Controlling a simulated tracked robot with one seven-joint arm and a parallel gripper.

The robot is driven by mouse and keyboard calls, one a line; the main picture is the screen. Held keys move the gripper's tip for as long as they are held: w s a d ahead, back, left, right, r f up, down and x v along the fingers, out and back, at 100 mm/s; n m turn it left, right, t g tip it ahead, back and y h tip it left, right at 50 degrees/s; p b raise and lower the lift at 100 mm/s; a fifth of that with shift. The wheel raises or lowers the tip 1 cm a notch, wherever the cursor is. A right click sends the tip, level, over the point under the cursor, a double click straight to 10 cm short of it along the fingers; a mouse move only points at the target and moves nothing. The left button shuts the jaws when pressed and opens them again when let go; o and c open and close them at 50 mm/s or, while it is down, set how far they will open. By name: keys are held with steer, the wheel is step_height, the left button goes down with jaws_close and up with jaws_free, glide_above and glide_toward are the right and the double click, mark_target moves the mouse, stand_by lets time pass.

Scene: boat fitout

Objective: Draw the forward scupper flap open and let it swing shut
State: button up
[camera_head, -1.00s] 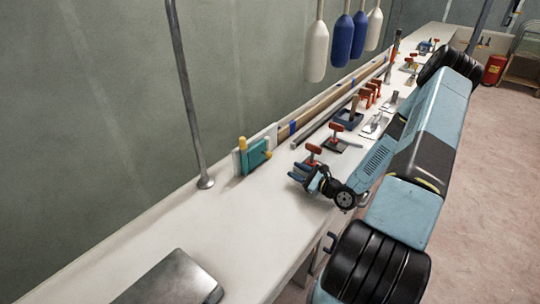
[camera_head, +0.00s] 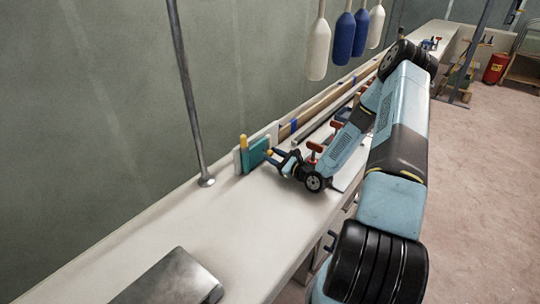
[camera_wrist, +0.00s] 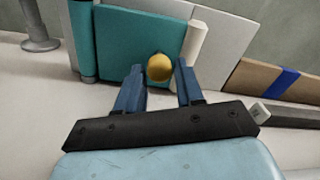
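The scupper flap is a teal panel (camera_head: 252,157) standing upright against a white backing at the bench's wall side. It fills the upper middle of the wrist view (camera_wrist: 120,45). A round yellow knob (camera_wrist: 160,67) sits on its face. My gripper (camera_wrist: 161,66) is open, its two blue fingers on either side of the knob with small gaps showing. In the head view my gripper (camera_head: 277,155) is just right of the flap, low over the bench. Whether the fingertips touch the panel cannot be told. The flap looks shut.
A metal post (camera_head: 190,100) rises from the bench left of the flap. A grey metal box (camera_head: 170,280) lies at the near end. Red-handled clamps (camera_head: 315,148) stand behind my gripper. White and blue fenders (camera_head: 342,40) hang above. The bench between post and box is clear.

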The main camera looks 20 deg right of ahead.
steer(key=shift+x, duration=0.9)
steer(key=shift+c, duration=0.5)
jaws_close()
